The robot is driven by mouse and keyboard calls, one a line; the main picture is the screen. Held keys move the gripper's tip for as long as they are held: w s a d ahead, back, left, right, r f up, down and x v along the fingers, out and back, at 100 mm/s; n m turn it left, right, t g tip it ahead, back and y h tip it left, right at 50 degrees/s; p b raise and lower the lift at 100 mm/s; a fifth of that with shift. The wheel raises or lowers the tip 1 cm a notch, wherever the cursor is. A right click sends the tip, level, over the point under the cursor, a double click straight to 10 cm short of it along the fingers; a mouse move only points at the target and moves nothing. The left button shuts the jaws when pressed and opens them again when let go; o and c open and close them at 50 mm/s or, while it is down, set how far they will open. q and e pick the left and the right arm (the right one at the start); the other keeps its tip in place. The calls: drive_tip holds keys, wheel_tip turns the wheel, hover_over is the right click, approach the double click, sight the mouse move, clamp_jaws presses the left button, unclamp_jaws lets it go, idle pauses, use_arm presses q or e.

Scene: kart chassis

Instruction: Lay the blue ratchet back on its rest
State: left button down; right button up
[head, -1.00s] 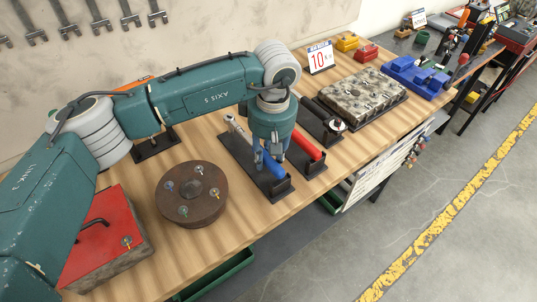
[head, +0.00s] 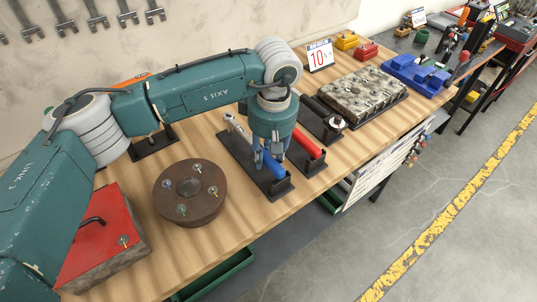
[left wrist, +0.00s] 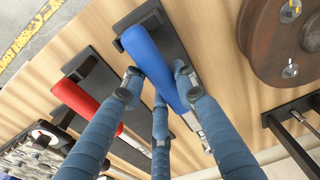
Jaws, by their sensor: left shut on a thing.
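The blue ratchet has a blue handle (head: 276,168) and a metal head end (head: 231,122). In the head view it lines up over its black rest (head: 246,160). My left gripper (head: 268,162) points down and is shut on the blue handle. In the left wrist view, the blue handle (left wrist: 150,62) lies between my fingers (left wrist: 160,95), over the black rest (left wrist: 176,55) and slightly askew to it. I cannot tell whether the handle touches the rest. The gripper hides part of the ratchet. My right gripper is not in view.
A red-handled tool (head: 309,145) lies on a neighbouring black rest, close right of my gripper. A round brown disc (head: 190,192) stands to the left, near a red-topped block (head: 103,240). An engine block (head: 362,95) sits farther right. Bare wood shows in front of the disc.

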use_arm(q)
drive_tip(key=shift+f+b, duration=0.5)
drive_tip(key=shift+f, duration=0.1)
drive_tip(key=c, duration=1.3)
unclamp_jaws()
drive_tip(key=shift+r, duration=0.35)
drive_tip(key=r, duration=1.1)
drive_tip(key=shift+s+d+r, duration=0.2)
drive_tip(key=shift+s+d, duration=0.1)
drive_tip(key=shift+s, duration=0.1)
drive_tip(key=shift+r+p, duration=3.1)
drive_tip(key=shift+r, duration=1.9)
